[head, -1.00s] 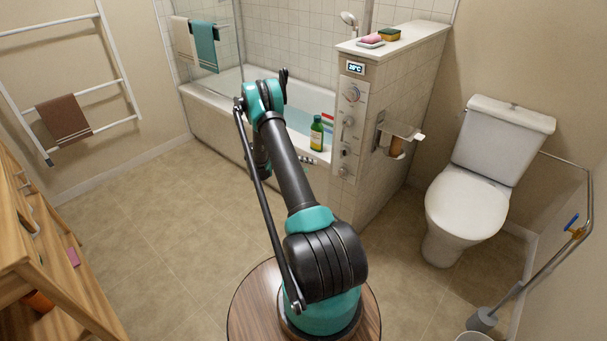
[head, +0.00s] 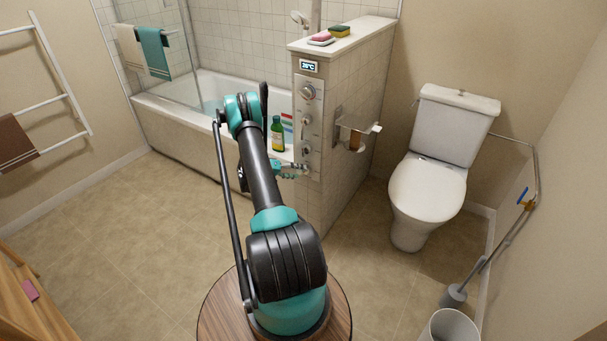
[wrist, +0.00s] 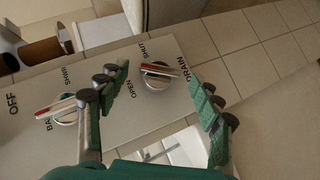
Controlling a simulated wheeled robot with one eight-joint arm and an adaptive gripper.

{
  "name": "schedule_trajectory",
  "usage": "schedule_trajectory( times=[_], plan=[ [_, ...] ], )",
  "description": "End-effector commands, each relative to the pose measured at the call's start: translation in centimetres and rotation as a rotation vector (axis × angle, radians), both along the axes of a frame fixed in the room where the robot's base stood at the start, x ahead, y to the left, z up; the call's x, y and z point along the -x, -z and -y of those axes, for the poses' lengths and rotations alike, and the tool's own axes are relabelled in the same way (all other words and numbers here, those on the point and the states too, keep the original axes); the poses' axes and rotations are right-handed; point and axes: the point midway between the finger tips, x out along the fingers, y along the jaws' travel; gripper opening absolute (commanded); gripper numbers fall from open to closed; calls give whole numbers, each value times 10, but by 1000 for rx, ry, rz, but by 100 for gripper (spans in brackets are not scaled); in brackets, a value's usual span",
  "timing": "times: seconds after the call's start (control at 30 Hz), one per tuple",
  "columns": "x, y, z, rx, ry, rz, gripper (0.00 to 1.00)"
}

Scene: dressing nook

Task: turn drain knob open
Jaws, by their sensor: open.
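The drain knob (wrist: 158,77) is a round silver dial with a red-and-white bar handle on the wall control panel (wrist: 172,50). DRAIN, OPEN and SHUT are printed around it. The bar's red end points left in the wrist view, toward the side where OPEN and SHUT are printed; which one it marks is unclear. My gripper (wrist: 160,84) is open and empty, with one green finger on each side of the knob, apart from it. In the head view my gripper (head: 293,169) is at the panel's lower end, by the lowest knob (head: 306,151).
A bath/shower knob (wrist: 64,110) sits beside the left finger. A green bottle (head: 277,135) stands on the bathtub rim close to my arm. A paper holder (head: 357,127) juts from the partition's side. The toilet (head: 428,190) is to the right. Floor is clear at left.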

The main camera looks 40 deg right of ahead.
Motion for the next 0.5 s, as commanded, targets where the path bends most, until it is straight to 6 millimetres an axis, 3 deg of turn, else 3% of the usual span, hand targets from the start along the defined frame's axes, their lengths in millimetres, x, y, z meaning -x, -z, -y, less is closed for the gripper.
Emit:
schedule_trajectory(
  times=[0.2,0.5],
  plan=[
    [8,10,23,0,0,0,66],
    [9,13,29,0,-1,1,66]
  ],
)
